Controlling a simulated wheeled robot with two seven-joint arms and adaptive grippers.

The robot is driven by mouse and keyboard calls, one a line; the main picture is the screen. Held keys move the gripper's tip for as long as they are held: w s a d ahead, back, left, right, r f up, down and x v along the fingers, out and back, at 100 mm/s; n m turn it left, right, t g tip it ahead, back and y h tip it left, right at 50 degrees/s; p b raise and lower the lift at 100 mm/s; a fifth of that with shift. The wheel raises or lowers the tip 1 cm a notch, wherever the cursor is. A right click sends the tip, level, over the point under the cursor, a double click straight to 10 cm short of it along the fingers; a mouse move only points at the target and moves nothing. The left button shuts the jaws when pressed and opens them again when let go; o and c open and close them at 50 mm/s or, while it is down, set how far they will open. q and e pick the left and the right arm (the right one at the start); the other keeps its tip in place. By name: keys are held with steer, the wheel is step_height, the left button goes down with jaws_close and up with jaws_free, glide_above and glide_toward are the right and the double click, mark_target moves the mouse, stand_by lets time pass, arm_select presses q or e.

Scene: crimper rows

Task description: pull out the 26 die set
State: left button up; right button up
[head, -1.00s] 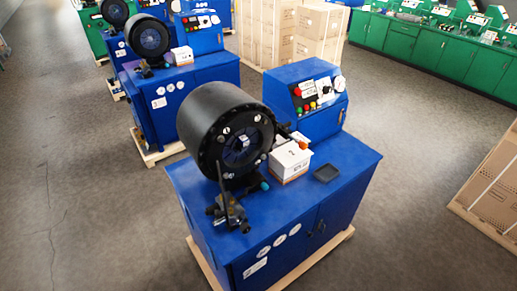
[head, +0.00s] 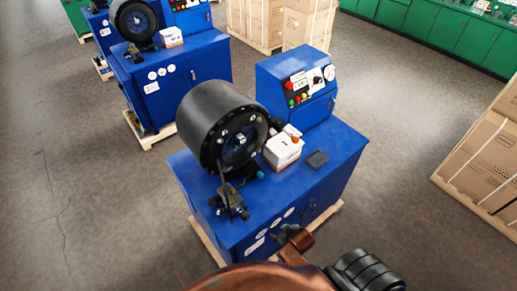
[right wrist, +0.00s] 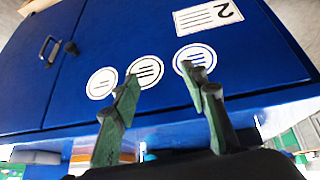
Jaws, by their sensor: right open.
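Three white round plates sit in a row on the front of the nearest blue machine cabinet (head: 322,203): left (head: 261,233), middle (head: 275,222) and right (head: 289,212). Their print is too small to read, so I cannot tell which is the 26 die set. The right wrist view shows the plates close, at left (right wrist: 101,84), middle (right wrist: 150,72) and right (right wrist: 192,56). My right gripper (head: 284,235) is open and empty in front of the cabinet; its fingers (right wrist: 168,98) overlap the plates in the picture. My left gripper is not in view.
A white label (right wrist: 208,16) is near the plates. Cartons (head: 485,155) stand at right. Grey floor is clear at left.

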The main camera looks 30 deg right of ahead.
step_height(320, 180, up, 11)
steer(key=w+t+p, duration=0.1)
steer(key=w+p, duration=0.1)
steer(key=w, duration=0.1)
steer(key=t+y+p, duration=0.1)
steer(key=t+y, duration=0.1)
steer(key=t, duration=0.9)
glide_toward(243, 141)
steer(key=w, duration=0.2)
steer(key=w+b, duration=0.1)
steer(key=w, duration=0.2)
steer(key=w+b, duration=0.1)
steer(key=w, duration=0.2)
steer(key=shift+w+a, duration=0.2)
steer(key=shift+a, duration=0.15)
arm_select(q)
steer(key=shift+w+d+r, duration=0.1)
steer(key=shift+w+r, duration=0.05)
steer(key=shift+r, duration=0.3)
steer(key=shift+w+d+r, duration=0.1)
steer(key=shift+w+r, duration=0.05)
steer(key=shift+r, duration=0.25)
arm_select(e)
steer(key=shift+w+a, duration=0.1)
steer(key=shift+w, duration=1.05)
steer(key=shift+c, duration=0.7)
jaws_close()
